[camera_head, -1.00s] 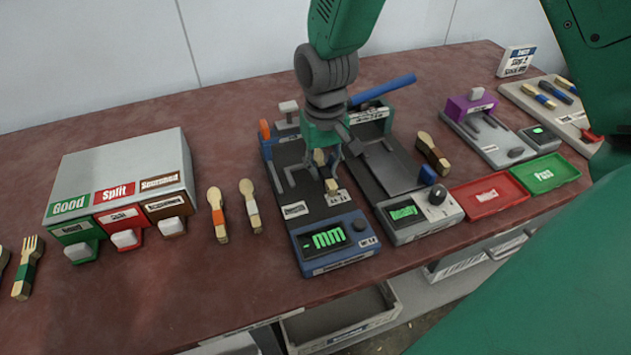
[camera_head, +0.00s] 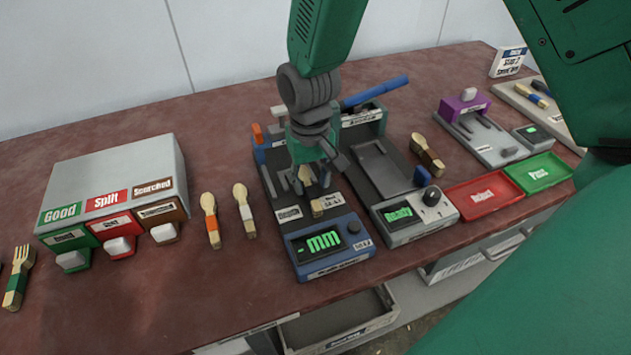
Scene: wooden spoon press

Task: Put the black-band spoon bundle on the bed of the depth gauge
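The depth gauge (camera_head: 328,241) has a blue front with a lit green "mm" display and a dark bed (camera_head: 283,188) behind it. My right gripper (camera_head: 316,183) points down over that bed. It looks shut on a light wooden spoon bundle (camera_head: 317,207), whose near end shows in front of the fingers. The fingers hide the bundle's middle, so its band colour cannot be seen. The bundle is low over the bed; I cannot tell whether it touches. My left gripper is not in view.
A dark-banded wooden bundle (camera_head: 428,152) lies right of the grey station (camera_head: 413,212). Red (camera_head: 483,197) and green (camera_head: 538,173) trays are farther right. Orange-banded (camera_head: 211,220) and white-banded (camera_head: 244,210) bundles lie left of the gauge, beside a sorting box (camera_head: 115,180).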

